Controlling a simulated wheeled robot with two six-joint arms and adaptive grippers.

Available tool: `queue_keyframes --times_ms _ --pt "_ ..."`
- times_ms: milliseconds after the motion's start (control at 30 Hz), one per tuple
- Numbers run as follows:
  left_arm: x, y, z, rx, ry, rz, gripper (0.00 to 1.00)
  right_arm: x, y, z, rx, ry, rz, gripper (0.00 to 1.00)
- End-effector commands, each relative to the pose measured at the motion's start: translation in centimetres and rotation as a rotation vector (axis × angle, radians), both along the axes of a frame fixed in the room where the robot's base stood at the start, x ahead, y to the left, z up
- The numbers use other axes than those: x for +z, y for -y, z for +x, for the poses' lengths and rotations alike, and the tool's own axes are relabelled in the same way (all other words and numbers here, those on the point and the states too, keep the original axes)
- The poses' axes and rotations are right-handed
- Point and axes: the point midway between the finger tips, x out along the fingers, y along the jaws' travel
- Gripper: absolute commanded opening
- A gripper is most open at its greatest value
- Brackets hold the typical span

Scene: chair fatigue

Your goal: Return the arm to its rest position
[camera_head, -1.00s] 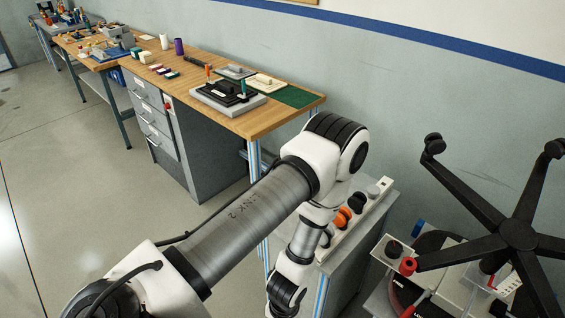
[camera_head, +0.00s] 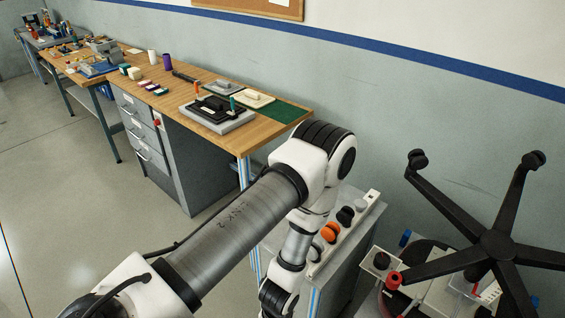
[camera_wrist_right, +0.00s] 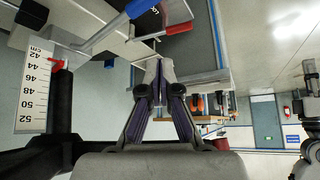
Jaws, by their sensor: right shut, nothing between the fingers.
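A large arm of mine (camera_head: 235,225) crosses the lower middle of the head view, bends at an elbow (camera_head: 315,160), and runs down out of frame. No gripper shows in the head view. My right gripper (camera_wrist_right: 160,70) is in the wrist view with its fingers together and nothing between them. Its tips are close to a pale beam in the picture; whether they touch cannot be told. My left gripper is not in view.
A black five-star chair base (camera_head: 497,243) stands on test equipment at right. A grey cabinet with knobs (camera_head: 330,232) is beside my arm. A wooden workbench (camera_head: 255,128) lines the wall. A ruler (camera_wrist_right: 33,90) and blue handle (camera_wrist_right: 140,7) are near my right gripper. Floor at left is clear.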

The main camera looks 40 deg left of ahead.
Motion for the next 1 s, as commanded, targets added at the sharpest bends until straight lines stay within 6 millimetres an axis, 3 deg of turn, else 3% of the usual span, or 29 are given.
queue_keyframes --times_ms 267,367,467,600,733,800,867,1000 --pt "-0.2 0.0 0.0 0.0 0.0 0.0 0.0 -0.3 0.0 -0.1 -0.001 -0.003 0.0 0.0" --pt "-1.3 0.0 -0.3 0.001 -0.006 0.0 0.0 -2.9 0.8 -1.4 -0.021 -0.043 0.006 0.0" --pt "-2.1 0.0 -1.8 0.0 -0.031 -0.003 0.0 -6.5 3.0 -6.1 -0.149 -0.172 0.014 0.0" --pt "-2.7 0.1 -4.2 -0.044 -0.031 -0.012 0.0 -10.8 7.8 -16.5 -0.546 -0.418 -0.023 0.0" --pt "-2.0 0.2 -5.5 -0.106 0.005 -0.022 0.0 -10.7 12.4 -25.4 -0.885 -0.562 -0.16 0.0" --pt "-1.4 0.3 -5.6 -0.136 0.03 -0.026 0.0 -9.6 14.1 -28.0 -0.994 -0.583 -0.233 0.0" --pt "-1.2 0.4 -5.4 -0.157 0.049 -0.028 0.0 -9.1 15.1 -29.1 -1.044 -0.582 -0.278 0.0" --pt "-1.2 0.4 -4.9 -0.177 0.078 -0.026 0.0 -9.1 15.8 -29.0 -1.063 -0.558 -0.3 0.0"
